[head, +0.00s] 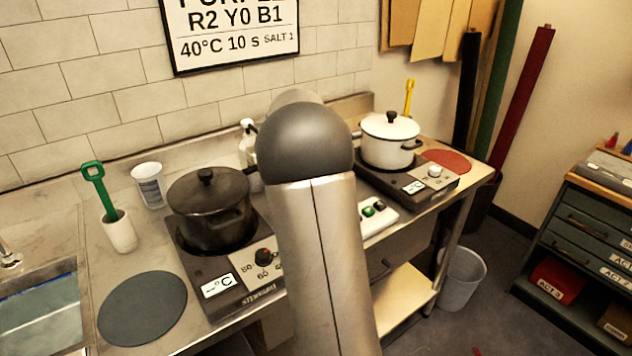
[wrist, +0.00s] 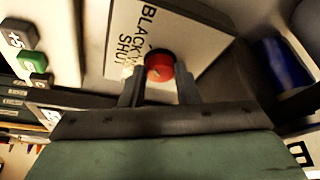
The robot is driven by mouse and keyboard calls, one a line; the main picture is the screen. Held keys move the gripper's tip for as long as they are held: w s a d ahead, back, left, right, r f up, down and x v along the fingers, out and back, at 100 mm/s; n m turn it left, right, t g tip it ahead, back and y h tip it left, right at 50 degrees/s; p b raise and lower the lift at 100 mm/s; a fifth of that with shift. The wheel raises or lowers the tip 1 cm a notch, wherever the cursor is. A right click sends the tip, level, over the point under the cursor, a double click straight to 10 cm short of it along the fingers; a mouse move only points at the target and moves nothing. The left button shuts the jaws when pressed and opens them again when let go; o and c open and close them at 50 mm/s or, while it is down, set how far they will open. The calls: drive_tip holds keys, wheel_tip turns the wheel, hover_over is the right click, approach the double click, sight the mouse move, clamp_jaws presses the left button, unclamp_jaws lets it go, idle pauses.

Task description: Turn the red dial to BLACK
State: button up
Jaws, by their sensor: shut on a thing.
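The red dial (wrist: 160,68) is round and sits on a pale plate (wrist: 190,40) in the wrist view. The words BLACK and SHUT are printed on the plate, to the left of the dial. My gripper (wrist: 159,84) is shut on the red dial, with one dark finger on each side of it. A dark mark shows at the dial's upper edge, but I cannot tell exactly which word it points to. In the head view my arm blocks the middle, and neither the dial nor my gripper can be seen.
The head view shows a black pot (head: 210,210), a white pot (head: 390,140), a wall sign (head: 235,35) and a grey bin (head: 462,278).

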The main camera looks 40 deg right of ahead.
drive_tip(key=shift+m, duration=0.4)
drive_tip(key=o, duration=1)
drive_tip(key=shift+r, duration=0.1)
drive_tip(key=v, duration=1.7)
drive_tip(key=shift+w+a+r, duration=0.1)
drive_tip(key=shift+w+a, duration=0.05)
drive_tip(key=shift+w, duration=0.05)
